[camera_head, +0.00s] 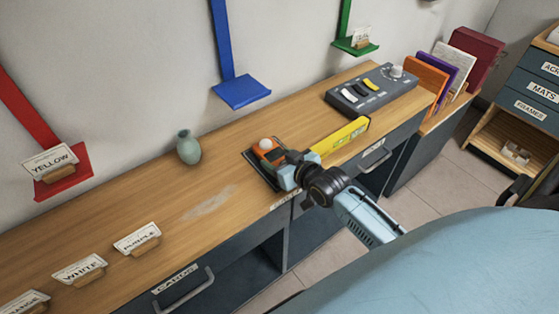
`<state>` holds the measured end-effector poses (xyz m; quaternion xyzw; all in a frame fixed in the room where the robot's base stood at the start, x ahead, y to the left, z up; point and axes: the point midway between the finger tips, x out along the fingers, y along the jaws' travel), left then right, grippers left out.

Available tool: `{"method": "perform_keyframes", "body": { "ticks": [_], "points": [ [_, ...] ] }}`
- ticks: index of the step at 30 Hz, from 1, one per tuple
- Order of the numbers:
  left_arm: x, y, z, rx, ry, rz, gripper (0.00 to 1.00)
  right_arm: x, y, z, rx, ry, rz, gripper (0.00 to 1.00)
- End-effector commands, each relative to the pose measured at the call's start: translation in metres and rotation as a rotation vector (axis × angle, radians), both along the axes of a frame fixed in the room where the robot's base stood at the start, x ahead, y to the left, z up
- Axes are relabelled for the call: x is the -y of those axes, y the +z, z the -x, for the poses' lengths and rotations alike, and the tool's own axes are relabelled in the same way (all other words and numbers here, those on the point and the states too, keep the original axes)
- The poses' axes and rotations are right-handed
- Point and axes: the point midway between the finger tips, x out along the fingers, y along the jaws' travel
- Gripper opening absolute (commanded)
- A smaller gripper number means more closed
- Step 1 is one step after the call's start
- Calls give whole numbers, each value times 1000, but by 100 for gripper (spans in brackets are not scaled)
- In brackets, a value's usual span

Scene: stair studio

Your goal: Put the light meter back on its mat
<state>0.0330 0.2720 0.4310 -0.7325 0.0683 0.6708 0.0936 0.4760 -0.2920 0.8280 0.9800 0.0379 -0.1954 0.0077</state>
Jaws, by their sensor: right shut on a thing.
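The light meter (266,149) is an orange body with a white dome on top. It is over a dark mat (256,170) on the wooden counter, left of the yellow level. My right gripper (284,167) is at the meter, shut on it, with its arm coming in from the lower right. The gripper hides the meter's right side and part of the mat. I cannot tell whether the meter touches the mat. My left gripper is not in view.
A yellow level (341,136) lies just right of the gripper. A grey control box (371,90) stands farther right. A green vase (188,147) stands left near the wall. Card stands (138,239) line the counter's left front. Blue shelf (242,92) overhangs behind.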

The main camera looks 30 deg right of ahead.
Motion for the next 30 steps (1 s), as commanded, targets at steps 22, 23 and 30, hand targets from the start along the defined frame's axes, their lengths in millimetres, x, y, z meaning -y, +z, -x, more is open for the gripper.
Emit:
{"method": "perform_keyframes", "body": {
  "ticks": [22,23,30],
  "points": [
    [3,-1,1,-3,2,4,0,0,-1,0,1,0,0,82],
    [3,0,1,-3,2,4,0,0,-1,0,2,0,0,82],
    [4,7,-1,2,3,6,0,2,10,21,-2,0,-1,82]
  ]
}}
